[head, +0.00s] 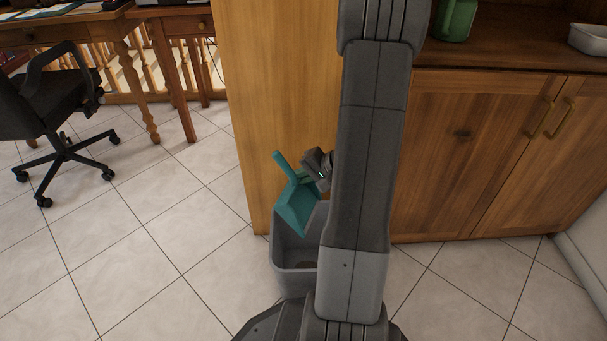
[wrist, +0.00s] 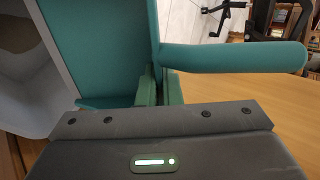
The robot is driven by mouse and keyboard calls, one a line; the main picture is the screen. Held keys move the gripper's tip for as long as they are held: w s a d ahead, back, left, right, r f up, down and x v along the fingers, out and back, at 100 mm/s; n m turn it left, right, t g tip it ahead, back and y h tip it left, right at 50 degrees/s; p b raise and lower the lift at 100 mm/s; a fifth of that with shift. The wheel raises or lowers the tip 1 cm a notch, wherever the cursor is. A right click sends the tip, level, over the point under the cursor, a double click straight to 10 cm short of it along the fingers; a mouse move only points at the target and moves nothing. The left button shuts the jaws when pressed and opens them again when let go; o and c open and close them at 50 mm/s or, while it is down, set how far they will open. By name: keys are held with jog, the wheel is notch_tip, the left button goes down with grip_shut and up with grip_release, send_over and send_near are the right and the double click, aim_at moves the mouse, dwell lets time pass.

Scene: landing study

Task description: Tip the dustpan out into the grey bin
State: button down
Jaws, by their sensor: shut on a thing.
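The teal dustpan (head: 297,208) is held above the grey bin (head: 294,251), tilted with its pan end pointing down toward the bin's opening. My gripper (head: 316,172) is shut on the dustpan near where the handle meets the pan. In the wrist view the dustpan (wrist: 105,45) fills the upper left, and its round handle stretches to the right. The grey bin (wrist: 28,75) shows at the left edge of the wrist view, beyond the pan. The bin stands on the floor, and my arm hides its right side. Something brownish lies low inside the bin; I cannot tell what.
A wooden cabinet (head: 470,150) stands right behind the bin, with a green jug (head: 456,20) and a pale tray (head: 589,38) on it. An office chair (head: 50,105) and wooden desk (head: 85,32) are at the left. The tiled floor (head: 150,230) between is clear.

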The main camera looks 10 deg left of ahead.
jog(key=shift+a+h, duration=0.3)
jog(key=shift+a, duration=0.05)
jog(key=a+h+p, duration=0.1)
jog(key=p, duration=0.2)
jog(key=shift+a+f, duration=0.15)
jog(key=shift+f, duration=0.05)
jog(key=shift+w+a+f+h+p, duration=0.1)
jog(key=shift+a+f+h+p, duration=0.45)
jog(key=shift+p, duration=0.65)
jog(key=a+f+h+p, duration=0.1)
jog(key=p, duration=0.4)
jog(key=a+f+h+p, duration=0.1)
jog(key=h+p, duration=0.1)
jog(key=p, duration=0.3)
jog(key=a+f+h+p, duration=0.1)
jog(key=h+p, duration=0.1)
jog(key=p, duration=0.3)
jog(key=shift+w+a+f+g, duration=0.1)
jog(key=shift+w+f+g, duration=0.15)
jog(key=shift+f+g, duration=0.15)
jog(key=shift+p, duration=0.95)
jog(key=shift+w+a+f+h+p, duration=0.15)
jog(key=shift+f+h+p, duration=0.35)
jog(key=shift+p, duration=0.75)
jog(key=shift+s+a+f+h+p, duration=0.1)
jog(key=shift+a+f+h+p, duration=0.3)
jog(key=shift+p, duration=0.85)
jog(key=shift+w+a+f+h+p, duration=0.1)
jog(key=shift+f+h+p, duration=0.15)
jog(key=shift+f+p, duration=0.75)
